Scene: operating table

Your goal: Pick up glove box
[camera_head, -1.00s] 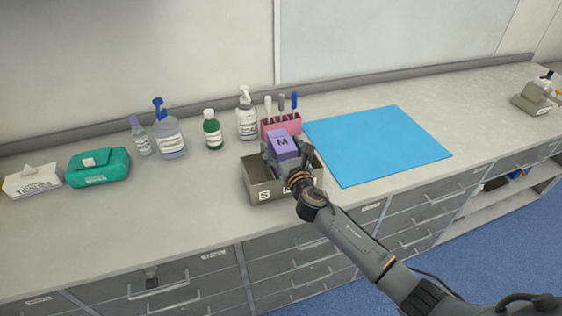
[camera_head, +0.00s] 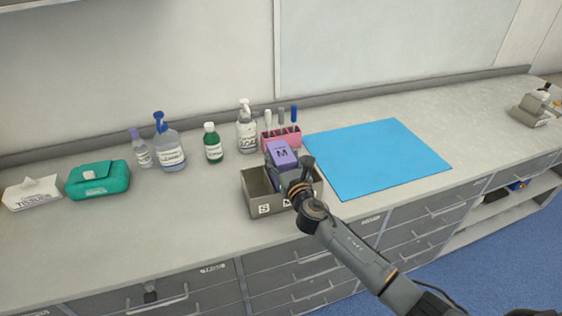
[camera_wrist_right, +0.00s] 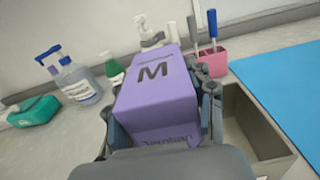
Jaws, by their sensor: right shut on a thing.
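The glove box is a purple box marked M (camera_head: 282,154). In the right wrist view the purple box (camera_wrist_right: 158,98) sits between the two fingers of my right gripper (camera_wrist_right: 160,125), which is shut on it. In the head view my right gripper (camera_head: 284,168) holds the box at or just above the grey open holder (camera_head: 262,204), which carries an S label on its front. The gripper and wrist hide part of the holder, so I cannot tell whether the box's lower end is clear of it. My left gripper is not in view.
Behind the holder stand a pink rack (camera_head: 282,138) with pens, a white pump bottle (camera_head: 246,128) and a green bottle (camera_head: 213,143). To the left are a blue-topped pump bottle (camera_head: 168,145), a teal pack (camera_head: 98,181) and a tissue box (camera_head: 33,193). A blue mat (camera_head: 378,158) lies empty at right.

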